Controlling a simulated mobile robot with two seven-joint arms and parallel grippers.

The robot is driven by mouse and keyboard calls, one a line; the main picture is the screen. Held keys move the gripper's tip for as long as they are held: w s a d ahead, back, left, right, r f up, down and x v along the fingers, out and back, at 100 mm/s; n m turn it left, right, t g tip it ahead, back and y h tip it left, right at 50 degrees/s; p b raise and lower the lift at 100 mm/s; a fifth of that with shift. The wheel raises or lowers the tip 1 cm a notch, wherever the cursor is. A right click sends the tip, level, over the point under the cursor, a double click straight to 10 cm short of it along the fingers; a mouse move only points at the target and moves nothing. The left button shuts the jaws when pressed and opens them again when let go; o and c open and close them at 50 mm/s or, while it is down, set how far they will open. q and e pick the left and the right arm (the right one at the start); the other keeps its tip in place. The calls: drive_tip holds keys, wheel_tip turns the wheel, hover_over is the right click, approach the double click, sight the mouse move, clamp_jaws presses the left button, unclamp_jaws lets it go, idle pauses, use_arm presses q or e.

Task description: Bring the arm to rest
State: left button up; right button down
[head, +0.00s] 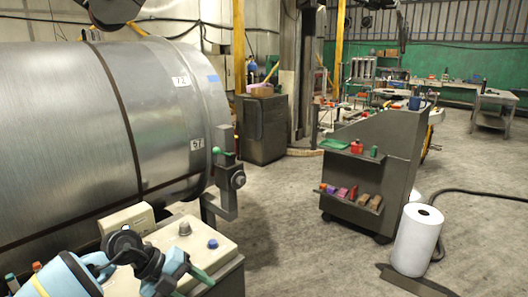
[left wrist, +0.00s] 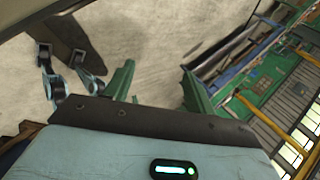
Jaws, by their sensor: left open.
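My left gripper (left wrist: 158,88) shows in the left wrist view with its two green fingers spread wide apart. Nothing is between the fingers; pale floor lies behind them. In the head view a light blue and black arm part of mine is at the lower left, in front of a control box (head: 212,240) with knobs. A green piece shows beside the black joint there; I cannot tell whether it is a fingertip. My right gripper cannot be made out in either view.
A large metal tank (head: 75,120) fills the left of the head view, with a bracket (head: 231,180) at its end. A grey tool cart (head: 375,150) and a white roll (head: 417,240) stand at right. A black hose lies behind the roll. Open floor (head: 290,235) lies between.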

use_arm(q)
drive_tip(key=s+d+r+n+t+h, duration=0.3)
drive_tip(key=d+h, duration=0.1)
drive_tip(key=d, duration=0.2)
drive_tip(key=s+d+r+n+t+h, duration=0.2)
drive_tip(key=d+t+h, duration=0.2)
drive_tip(key=d+h, duration=0.1)
drive_tip(key=s+a+f+n+t+y, duration=0.2)
drive_tip(key=s+a+f+n+y, duration=0.3)
drive_tip(key=a+f+n+y, duration=0.45)
drive_tip(key=s+a+f+n+t+y, duration=0.35)
drive_tip(key=s+a+n+y, duration=0.35)
drive_tip(key=n, duration=0.6)
drive_tip(key=s+a+f+n+g, duration=0.1)
drive_tip(key=s+f+g, duration=0.25)
drive_tip(key=s, duration=0.55)
drive_tip(key=s+f+g, duration=0.3)
drive_tip(key=s+g, duration=0.2)
drive_tip(key=s, duration=0.4)
drive_tip(key=s+a+f+n+g, duration=0.1)
drive_tip(key=s+f+g, duration=0.3)
drive_tip(key=s, duration=0.5)
drive_tip(key=w+d+f+t+h+p, duration=0.1)
drive_tip(key=w+d+f+t, duration=0.2)
drive_tip(key=w+f+t, duration=0.4)
drive_tip(key=shift+w, duration=0.25)
use_arm(e)
drive_tip(key=shift+w+d+r, duration=0.15)
drive_tip(key=shift+r, duration=0.6)
